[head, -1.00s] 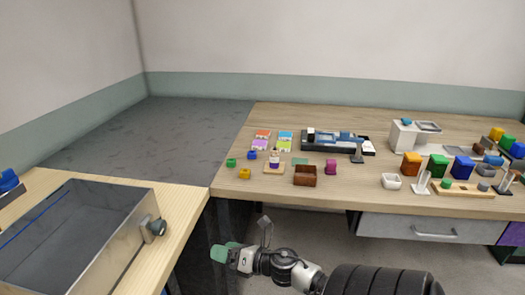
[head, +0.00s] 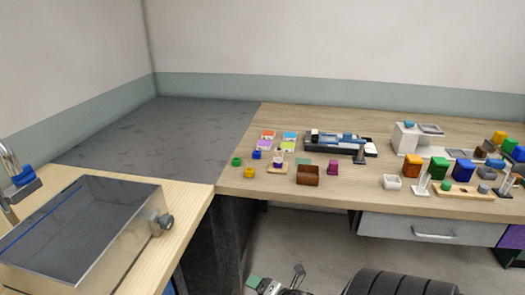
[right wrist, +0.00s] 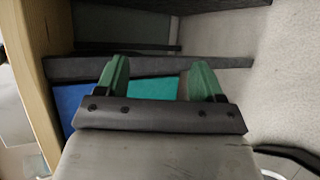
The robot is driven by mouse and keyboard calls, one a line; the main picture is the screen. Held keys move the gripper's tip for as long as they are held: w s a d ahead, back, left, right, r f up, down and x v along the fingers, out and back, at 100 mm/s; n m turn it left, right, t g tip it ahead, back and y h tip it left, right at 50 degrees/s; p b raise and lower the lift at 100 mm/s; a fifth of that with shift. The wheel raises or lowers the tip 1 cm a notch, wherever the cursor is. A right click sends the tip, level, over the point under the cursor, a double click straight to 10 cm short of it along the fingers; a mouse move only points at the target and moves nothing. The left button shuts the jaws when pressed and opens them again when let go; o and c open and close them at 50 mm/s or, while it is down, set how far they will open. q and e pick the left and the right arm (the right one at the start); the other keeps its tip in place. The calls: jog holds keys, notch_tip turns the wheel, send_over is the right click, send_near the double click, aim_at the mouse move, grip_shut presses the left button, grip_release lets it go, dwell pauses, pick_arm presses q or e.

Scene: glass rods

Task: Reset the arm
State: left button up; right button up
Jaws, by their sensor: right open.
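My right gripper (right wrist: 161,78) is open in the right wrist view. Its two green fingers stand apart with nothing held between them. Behind them are a blue and teal panel and dark bars, low by the side of a wooden edge. In the head view only a green fingertip part (head: 253,281) and a bit of my right arm show at the bottom edge, below the table tops and in front of the gap between the counters. My left gripper is not in view.
A wooden table (head: 330,189) carries small coloured blocks, a brown box (head: 308,176), a black device (head: 335,147) and a white machine (head: 405,138). A drawer (head: 420,229) is under it. A metal basin (head: 160,200) stands at left. The grey corner counter (head: 160,140) is bare.

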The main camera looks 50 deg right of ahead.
jog(key=shift+s+f, duration=0.15)
jog(key=shift+f, duration=0.15)
dwell(0.5)
jog(key=s+a+f+m+g+h+p, duration=0.1)
jog(key=s+a+f+m+g, duration=0.2)
jog(key=s+f+m, duration=0.4)
jog(key=s+a+f+m+g+p, duration=0.1)
jog(key=s+a+f+m+g, duration=0.25)
jog(key=s+f, duration=0.45)
jog(key=s+a+f+m+g, duration=0.3)
jog(key=s+a+f, duration=0.2)
jog(key=s+a, duration=0.1)
jog(key=s+a+f+m+g+y+p, duration=0.1)
jog(key=s+a+f+m+g, duration=0.2)
jog(key=s, duration=0.6)
jog(key=a+f+m, duration=0.1)
jog(key=a+f, duration=0.1)
jog(key=a, duration=0.1)
jog(key=shift+s+a, duration=0.15)
